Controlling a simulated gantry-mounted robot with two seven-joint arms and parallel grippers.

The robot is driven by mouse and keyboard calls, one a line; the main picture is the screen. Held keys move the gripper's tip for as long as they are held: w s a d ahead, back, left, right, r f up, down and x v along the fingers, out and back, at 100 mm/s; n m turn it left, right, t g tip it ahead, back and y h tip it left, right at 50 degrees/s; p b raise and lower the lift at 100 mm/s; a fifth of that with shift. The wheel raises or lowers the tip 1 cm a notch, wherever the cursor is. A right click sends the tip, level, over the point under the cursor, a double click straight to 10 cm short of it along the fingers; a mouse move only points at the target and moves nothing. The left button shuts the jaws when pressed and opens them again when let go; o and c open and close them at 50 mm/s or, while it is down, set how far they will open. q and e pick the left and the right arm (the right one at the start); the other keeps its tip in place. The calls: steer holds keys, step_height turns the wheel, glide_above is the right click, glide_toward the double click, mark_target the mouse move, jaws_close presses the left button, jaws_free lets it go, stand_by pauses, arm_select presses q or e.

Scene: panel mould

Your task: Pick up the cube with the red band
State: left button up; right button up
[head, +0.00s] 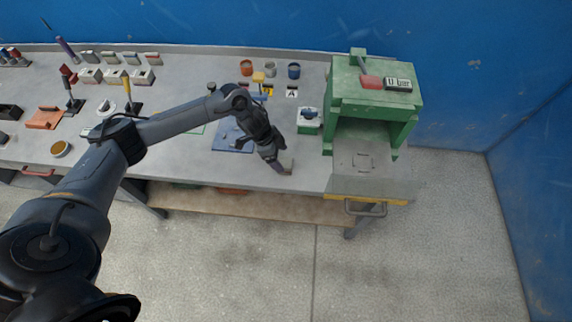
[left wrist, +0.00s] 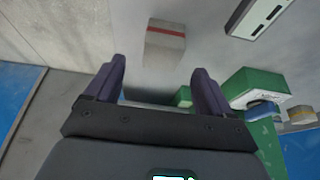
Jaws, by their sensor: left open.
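In the left wrist view, a pale grey cube with a red band (left wrist: 165,42) sits on a light grey surface beyond my fingertips. My left gripper (left wrist: 158,72) is open, with its two dark fingers apart and nothing between them. The cube appears apart from the fingers, ahead of the gap. In the head view my left gripper (head: 280,163) points down over the bench's front edge, left of the green press. A small pale patch shows at its tips there; I cannot tell whether it is the cube. My right gripper is not in view.
The green press (head: 375,100) with its front tray (head: 355,158) stands at the right. A green-and-white box (head: 308,120) is close to my gripper, and a blue mat (head: 228,140) lies to its left. Several cups, including an orange one (head: 246,68), stand behind.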

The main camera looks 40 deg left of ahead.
mark_target(285, 162)
arm_select(q)
steer(key=shift+x, duration=2.8)
steer(key=shift+a, duration=0.15)
steer(key=shift+c, duration=0.5)
steer(key=c, duration=1)
